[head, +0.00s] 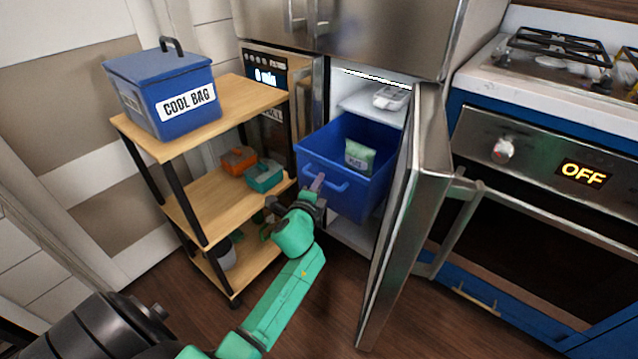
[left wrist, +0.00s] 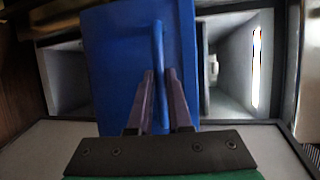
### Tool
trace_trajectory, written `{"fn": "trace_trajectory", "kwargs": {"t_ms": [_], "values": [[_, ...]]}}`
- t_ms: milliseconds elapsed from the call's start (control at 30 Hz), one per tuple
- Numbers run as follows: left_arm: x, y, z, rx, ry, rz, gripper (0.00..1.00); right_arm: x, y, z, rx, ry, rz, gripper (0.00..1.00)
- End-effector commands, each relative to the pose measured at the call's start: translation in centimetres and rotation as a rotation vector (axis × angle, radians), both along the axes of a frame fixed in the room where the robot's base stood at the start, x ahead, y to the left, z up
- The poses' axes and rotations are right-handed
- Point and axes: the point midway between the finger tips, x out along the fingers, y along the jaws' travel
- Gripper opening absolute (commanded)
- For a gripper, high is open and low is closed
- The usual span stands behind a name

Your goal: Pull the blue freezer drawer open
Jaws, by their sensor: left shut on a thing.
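The blue freezer drawer (head: 343,193) stands pulled out of the freezer compartment, with a pale green packet (head: 359,156) lying inside it. Its bar handle (head: 326,177) is on the front face. My left gripper (head: 318,184) is at the drawer front, shut on the handle. In the left wrist view the two fingers (left wrist: 160,90) are on either side of the handle (left wrist: 159,55), against the blue drawer front (left wrist: 115,60). My right gripper is not in view.
The steel freezer door (head: 408,215) stands open to the right of the drawer. A wooden shelf cart (head: 245,98) with a blue cool bag (head: 165,90) stands to the left. Orange (head: 239,160) and teal (head: 263,176) containers sit on its middle shelf. An oven (head: 540,190) is at the right.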

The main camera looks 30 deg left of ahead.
Motion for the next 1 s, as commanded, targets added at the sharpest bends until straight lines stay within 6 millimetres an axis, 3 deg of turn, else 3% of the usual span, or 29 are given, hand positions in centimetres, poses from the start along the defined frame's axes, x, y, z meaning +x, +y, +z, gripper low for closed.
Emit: {"fn": "trace_trajectory", "kwargs": {"t_ms": [67,100,167,200,500,633,767,1000], "values": [[0.0,-0.1,-0.1,-0.001,0.002,-0.001,0.00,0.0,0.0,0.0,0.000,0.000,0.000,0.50],[0.0,-0.1,-0.1,-0.002,0.002,-0.001,0.21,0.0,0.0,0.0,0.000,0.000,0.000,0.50],[0.0,-0.1,-0.1,-0.002,0.002,-0.001,0.44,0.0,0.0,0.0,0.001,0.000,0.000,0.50],[0.0,0.0,-0.1,-0.001,0.001,-0.001,0.47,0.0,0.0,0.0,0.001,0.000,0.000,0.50],[-0.1,0.0,0.0,-0.001,0.001,0.000,0.47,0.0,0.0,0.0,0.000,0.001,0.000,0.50],[-1.3,-0.4,0.2,-0.003,0.001,0.000,0.47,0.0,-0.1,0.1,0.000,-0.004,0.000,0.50],[-4.2,-1.2,0.7,-0.003,0.004,0.000,0.47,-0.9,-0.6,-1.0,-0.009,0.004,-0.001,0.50],[-11.0,-2.9,1.8,-0.005,0.005,0.001,0.47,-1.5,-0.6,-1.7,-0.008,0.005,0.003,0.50]]}}
